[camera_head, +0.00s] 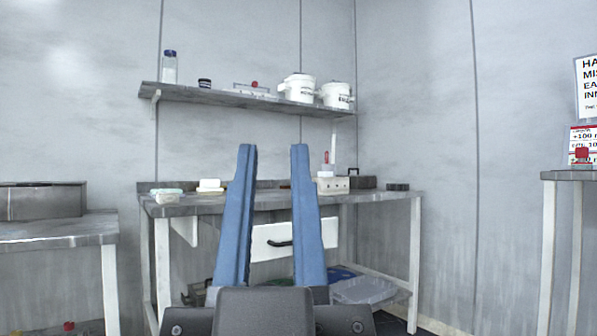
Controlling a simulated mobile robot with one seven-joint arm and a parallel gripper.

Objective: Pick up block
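My gripper (272,150) is in the lower middle of the view, with two long blue fingers pointing up and away. The fingers are apart and nothing is between them. They stand in front of the middle workbench (385,201) and hide part of its top. Several block-like things lie on that bench, beyond the fingers: a white block (210,186) at left, a beige block with holes (333,186) and small dark blocks (398,187) at right. A small red piece (582,154) is on the right table. I cannot tell which is the task's block.
A wall shelf (200,94) above the bench holds a bottle (169,67) and white buckets (298,88). A left table (60,233) bears a metal box (42,201). The right table (570,175) is at the edge. A clear bin (363,291) is under the bench.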

